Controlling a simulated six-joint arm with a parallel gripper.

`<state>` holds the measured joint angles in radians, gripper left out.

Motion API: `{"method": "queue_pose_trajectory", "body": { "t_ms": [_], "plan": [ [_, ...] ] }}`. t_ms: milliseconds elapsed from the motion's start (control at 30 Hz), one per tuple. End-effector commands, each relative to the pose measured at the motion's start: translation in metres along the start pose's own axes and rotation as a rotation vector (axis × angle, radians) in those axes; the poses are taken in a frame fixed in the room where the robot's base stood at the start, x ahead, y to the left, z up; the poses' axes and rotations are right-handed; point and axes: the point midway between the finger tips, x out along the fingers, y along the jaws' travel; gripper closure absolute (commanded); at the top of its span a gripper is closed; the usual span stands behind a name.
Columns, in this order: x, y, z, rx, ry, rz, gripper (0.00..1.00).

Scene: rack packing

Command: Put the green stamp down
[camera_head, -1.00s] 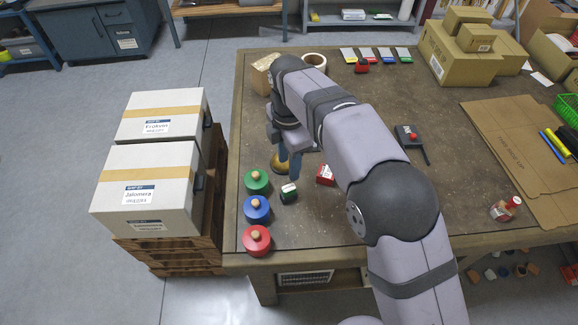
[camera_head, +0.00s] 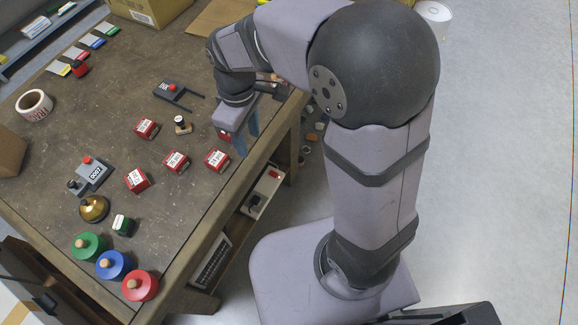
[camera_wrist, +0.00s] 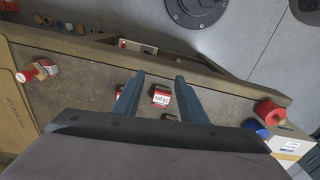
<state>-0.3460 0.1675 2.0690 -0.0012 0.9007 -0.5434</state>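The green stamp (camera_head: 122,225) is a small block with green sides and a pale label. It stands on the table beside the green, blue and red round pads, just right of the green one (camera_head: 87,247). My gripper (camera_head: 246,142) is at the table's front edge, well to the right of the green stamp. In the wrist view its two blue fingers are apart (camera_wrist: 155,82), with nothing held between them. A red stamp (camera_wrist: 160,97) shows below, between the fingers. The green stamp cannot be made out in the wrist view.
Several red stamps (camera_head: 176,162) stand near the front edge. A brass bell-like dome (camera_head: 93,209) and a numbering device (camera_head: 91,176) are close to the green stamp. The blue pad (camera_head: 113,265) and red pad (camera_head: 140,286) line the near corner.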

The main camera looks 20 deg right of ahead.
Motion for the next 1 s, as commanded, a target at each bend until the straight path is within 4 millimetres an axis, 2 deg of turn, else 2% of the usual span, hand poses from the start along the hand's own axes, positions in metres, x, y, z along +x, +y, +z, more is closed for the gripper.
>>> {"method": "queue_pose_trajectory", "body": {
  "t_ms": [33,100,200,333,433,533,800,1000],
  "plan": [
    [0.003,0.007,0.031,0.151,0.000,0.000,0.62],
    [0.009,0.009,0.065,0.337,0.000,0.000,0.62],
    [0.018,0.007,0.104,0.560,-0.001,0.000,0.62],
    [0.027,-0.001,0.138,0.762,-0.002,0.001,0.62],
    [0.031,-0.005,0.151,0.847,-0.003,0.000,0.62],
    [0.033,-0.007,0.157,0.884,-0.003,0.001,0.62],
    [0.033,-0.008,0.157,0.888,-0.004,0.000,0.62],
    [0.020,-0.008,0.157,0.887,-0.004,0.000,0.62]
  ]
}}
